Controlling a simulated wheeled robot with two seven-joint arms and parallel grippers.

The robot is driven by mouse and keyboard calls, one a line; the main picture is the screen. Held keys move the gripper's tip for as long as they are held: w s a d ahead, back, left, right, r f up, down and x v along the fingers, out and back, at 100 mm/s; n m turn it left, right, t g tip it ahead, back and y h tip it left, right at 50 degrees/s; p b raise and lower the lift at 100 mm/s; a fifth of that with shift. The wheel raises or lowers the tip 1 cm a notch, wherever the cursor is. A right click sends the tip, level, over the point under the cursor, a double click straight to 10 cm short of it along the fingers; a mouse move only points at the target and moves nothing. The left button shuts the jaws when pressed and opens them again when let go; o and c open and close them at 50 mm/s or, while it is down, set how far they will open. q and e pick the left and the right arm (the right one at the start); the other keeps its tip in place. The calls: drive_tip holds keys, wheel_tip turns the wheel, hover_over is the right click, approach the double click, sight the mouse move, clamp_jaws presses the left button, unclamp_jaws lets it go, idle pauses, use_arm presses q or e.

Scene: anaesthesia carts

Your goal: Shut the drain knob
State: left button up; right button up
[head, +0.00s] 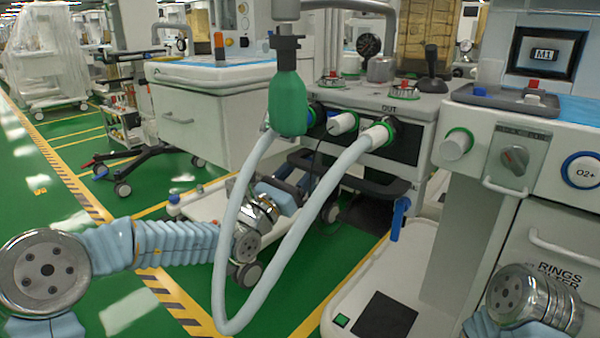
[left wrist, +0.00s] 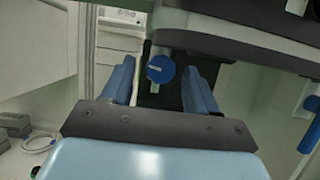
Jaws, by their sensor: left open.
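In the left wrist view a round blue knob (left wrist: 160,69) with a white mark on its face hangs under a dark housing, on a pale vertical pipe. I take it for the drain knob. My left gripper (left wrist: 158,82) is open, with one blue finger on each side of the knob; I cannot tell whether either finger touches it. In the head view my left arm reaches under the machine's front, and its fingertips and this knob are hidden by the hoses and frame. My right gripper is out of frame; only part of the right arm shows at the lower right.
A dark handle bar (head: 365,185) and a blue hanging lever (head: 398,218) are close to the right. Pale hoses (head: 222,275) loop down in front of my left arm. A white drawer cart (head: 205,115) stands left. Open green floor lies at the left.

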use_arm(q)
drive_tip(key=c, duration=1)
drive_tip(key=m+g+h, duration=0.1)
drive_tip(key=m, duration=0.2)
drive_tip(key=m+g+h, duration=0.1)
drive_tip(key=m, duration=0.2)
drive_tip(key=shift+w+a+g, duration=0.1)
drive_tip(key=shift+a+g, duration=0.05)
drive_tip(key=shift+g, duration=0.15)
drive_tip(key=shift+c, duration=0.2)
drive_tip(key=o, duration=1)
drive_tip(key=shift+o, duration=0.2)
drive_tip(key=v, duration=1.3)
drive_tip(key=shift+a+f+p, duration=0.25)
drive_tip(key=shift+f+p, duration=0.05)
drive_tip(key=shift+f, duration=0.05)
